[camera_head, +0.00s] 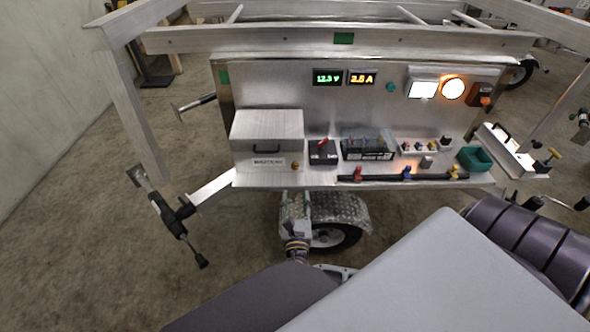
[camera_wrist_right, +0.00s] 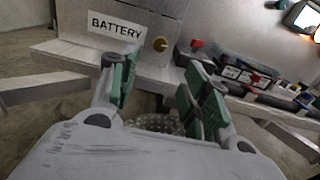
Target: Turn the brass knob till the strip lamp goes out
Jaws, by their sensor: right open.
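The brass knob (camera_head: 295,165) sits at the lower right of the front of the grey metal battery box (camera_head: 266,128). In the right wrist view the knob (camera_wrist_right: 160,44) shows beside the BATTERY label (camera_wrist_right: 115,27), ahead of the fingertips. My right gripper (camera_head: 295,198) is below the knob, in front of the shelf edge and the wheel. In the wrist view this gripper (camera_wrist_right: 160,88) is open and empty, its green pads apart, not touching the knob. A white rectangular lamp (camera_head: 422,89) is lit on the back panel. My left gripper is not in view.
A round orange lamp (camera_head: 453,88) glows beside the white one. Two displays (camera_head: 327,77) read 12.3 V and 2.5 A. Right of the box are a red-handled switch (camera_head: 322,151), a clear-covered unit (camera_head: 367,145) and a green tray (camera_head: 474,158). A dark rail (camera_head: 390,178) follows the shelf edge.

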